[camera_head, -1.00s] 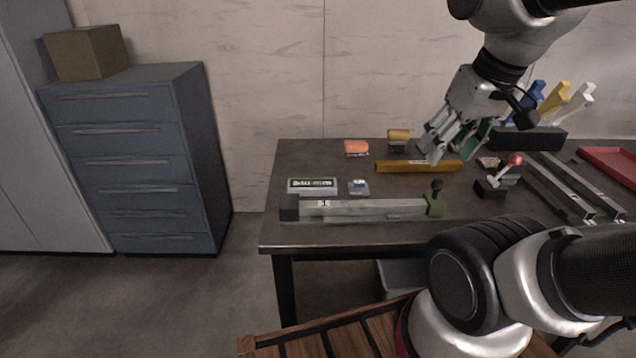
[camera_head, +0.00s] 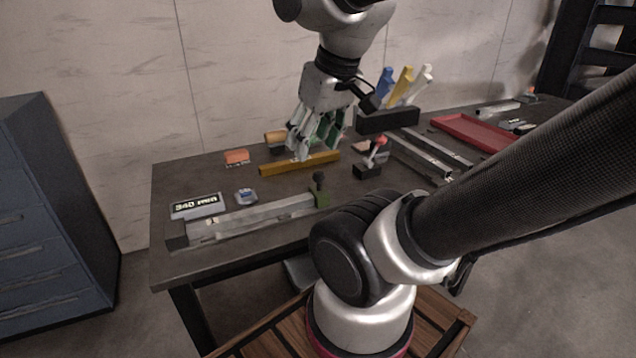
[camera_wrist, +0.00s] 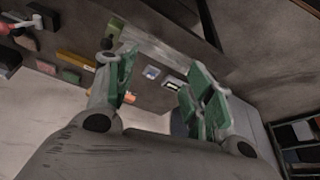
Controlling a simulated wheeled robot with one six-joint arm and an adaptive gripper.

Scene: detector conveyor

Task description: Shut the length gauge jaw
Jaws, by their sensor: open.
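The length gauge (camera_head: 250,219) is a long grey rail lying along the front of the dark table. It has a dark block at its left end. Its green jaw (camera_head: 321,199) with a black knob stands at the right end, far from that block. A display (camera_head: 196,206) behind the rail seems to read 340 mm. My gripper (camera_head: 318,150) is open and empty, above the table behind the gauge, close to the yellow bar. In the wrist view its green-padded fingers (camera_wrist: 160,78) are spread, and the grey rail (camera_wrist: 160,47) shows beyond them.
The yellow bar (camera_head: 300,163) lies behind the gauge. A red-knobbed lever (camera_head: 370,162) stands right of it. Orange (camera_head: 236,156) and tan blocks, a small blue-topped item (camera_head: 245,196), a conveyor (camera_head: 430,157) and a red tray (camera_head: 475,130) are also on the table.

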